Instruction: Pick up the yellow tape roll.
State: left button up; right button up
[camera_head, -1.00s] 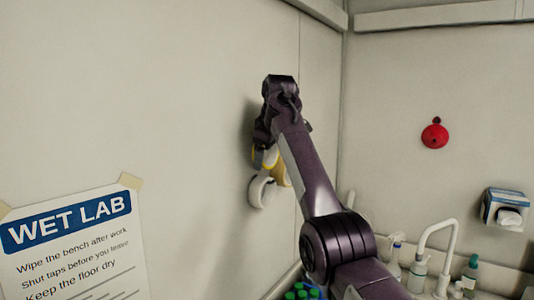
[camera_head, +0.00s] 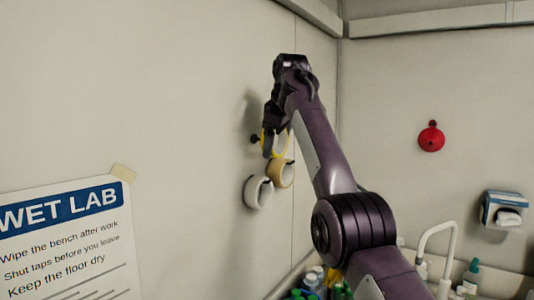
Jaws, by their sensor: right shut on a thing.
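The yellow tape roll (camera_head: 283,144) is at the left wall, high up, partly hidden by my right gripper (camera_head: 268,148). The gripper's dark fingers are shut on the roll. A dark peg end (camera_head: 254,139) shows just left of the fingers. A tan tape roll (camera_head: 287,174) and a white tape roll (camera_head: 258,192) are close below the yellow one. Whether the yellow roll touches the tan roll or is clear of the peg, I cannot tell. My left gripper is out of view.
A WET LAB sign (camera_head: 70,235) is on the left wall. A red round object (camera_head: 431,137) and a paper dispenser (camera_head: 503,210) are on the right wall. A white tap (camera_head: 440,232) and several bottles (camera_head: 470,276) stand below.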

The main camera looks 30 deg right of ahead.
jog(key=s+d+b, duration=0.2)
jog(key=s+b, duration=0.3)
jog(key=s, duration=0.1)
jog(key=s+d+b, duration=0.3)
jog(key=s+b, duration=0.2)
jog(key=s, duration=0.2)
jog(key=shift+d, duration=0.25)
jog(key=shift+w, duration=0.1)
jog(key=shift+f, duration=0.1)
dwell(0.6)
